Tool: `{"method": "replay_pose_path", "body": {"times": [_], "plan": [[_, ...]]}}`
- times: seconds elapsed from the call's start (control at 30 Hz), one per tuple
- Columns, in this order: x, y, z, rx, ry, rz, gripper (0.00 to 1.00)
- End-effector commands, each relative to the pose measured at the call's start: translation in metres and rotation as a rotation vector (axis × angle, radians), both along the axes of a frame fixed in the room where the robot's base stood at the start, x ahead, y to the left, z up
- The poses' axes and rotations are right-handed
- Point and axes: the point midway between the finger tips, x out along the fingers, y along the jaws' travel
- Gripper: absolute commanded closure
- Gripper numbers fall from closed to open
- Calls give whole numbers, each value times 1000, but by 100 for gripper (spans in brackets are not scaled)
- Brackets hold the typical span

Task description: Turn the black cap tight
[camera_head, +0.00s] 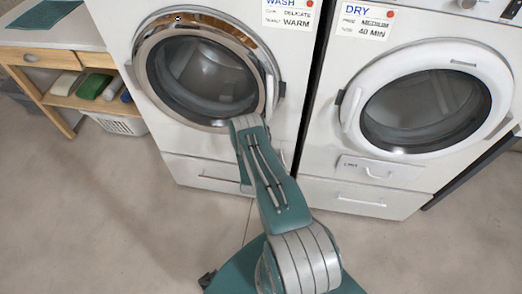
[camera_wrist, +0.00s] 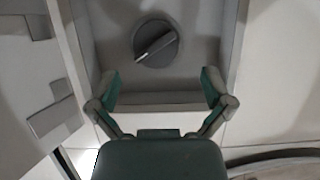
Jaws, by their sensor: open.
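The black cap (camera_wrist: 155,43) shows in the wrist view as a round dark knob with a lighter bar across it, set in a pale recessed panel. The bar is tilted, running from lower left to upper right. My gripper (camera_wrist: 161,82) is open, with its two green fingers spread below the cap in the picture. Nothing is between the fingers, and they appear apart from the cap. In the head view my arm reaches toward the lower right of the washer, and the cap and gripper are hidden there.
The washer (camera_head: 182,164) with a round glass door stands left of the dryer (camera_head: 318,159). A narrow dark gap separates them. A wooden table (camera_head: 28,60) with folded towels and a white basket (camera_head: 118,123) stands at left. The floor in front is clear.

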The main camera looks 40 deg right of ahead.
Motion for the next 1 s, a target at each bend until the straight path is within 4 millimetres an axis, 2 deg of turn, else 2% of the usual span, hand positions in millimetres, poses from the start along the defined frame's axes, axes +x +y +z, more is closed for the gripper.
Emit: {"method": "replay_pose_path", "body": {"times": [0.2, 0.4, 0.8, 0.83, 0.87, 0.9, 0.97, 1.0], "plan": [[19, -26, -13, 2, -2, -3, 0], [32, -39, -21, 0, -2, -2, 0], [37, -44, -23, 1, 1, 0, 0], [37, -44, -23, 1, 1, 0, 9], [37, -44, -23, 1, 1, 0, 22], [37, -44, -23, 1, 1, 0, 40], [37, -44, -23, 1, 1, 0, 67], [37, -44, -23, 0, 0, -1, 70]]}}
